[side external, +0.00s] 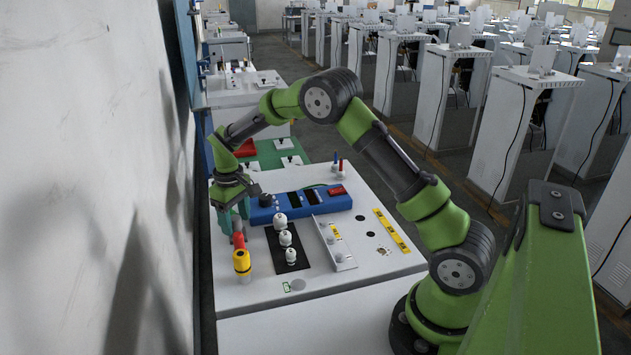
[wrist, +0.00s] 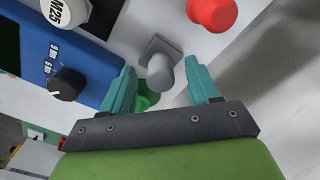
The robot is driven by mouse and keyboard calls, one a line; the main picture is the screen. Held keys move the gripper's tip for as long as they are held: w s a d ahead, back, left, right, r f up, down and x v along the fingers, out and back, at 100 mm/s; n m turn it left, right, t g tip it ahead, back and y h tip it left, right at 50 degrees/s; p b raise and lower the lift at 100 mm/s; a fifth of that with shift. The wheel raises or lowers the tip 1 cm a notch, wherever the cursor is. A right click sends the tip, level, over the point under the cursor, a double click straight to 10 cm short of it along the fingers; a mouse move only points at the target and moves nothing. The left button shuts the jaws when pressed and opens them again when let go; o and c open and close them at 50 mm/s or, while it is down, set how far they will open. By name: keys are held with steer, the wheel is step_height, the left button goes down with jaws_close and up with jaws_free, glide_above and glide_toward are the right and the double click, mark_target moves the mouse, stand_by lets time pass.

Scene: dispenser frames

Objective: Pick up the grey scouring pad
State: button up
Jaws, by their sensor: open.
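In the wrist view, a grey piece (wrist: 160,72) with a square flat base and a rounded knob stands on the white table top. It is the only grey piece near the fingers that could be the scouring pad; I cannot make out a pad texture. My gripper (wrist: 159,68) is open, with one teal finger at each side of the grey knob and visible gaps between. I cannot tell whether the fingertips are level with it.
A red knobbed piece (wrist: 212,12) stands close by, with a yellow one (side external: 242,262) nearer the camera. A green piece (wrist: 146,97) shows partly between the fingers. A blue panel (side external: 310,202) and white knobs (side external: 285,238) lie right. A wall (side external: 90,180) rises at left.

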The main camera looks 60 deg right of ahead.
mark_target(235, 217)
steer(key=shift+f, duration=0.75)
jaws_close()
steer(key=shift+r, duration=0.15)
step_height(235, 217, up, 10)
steer(key=shift+f, duration=0.1)
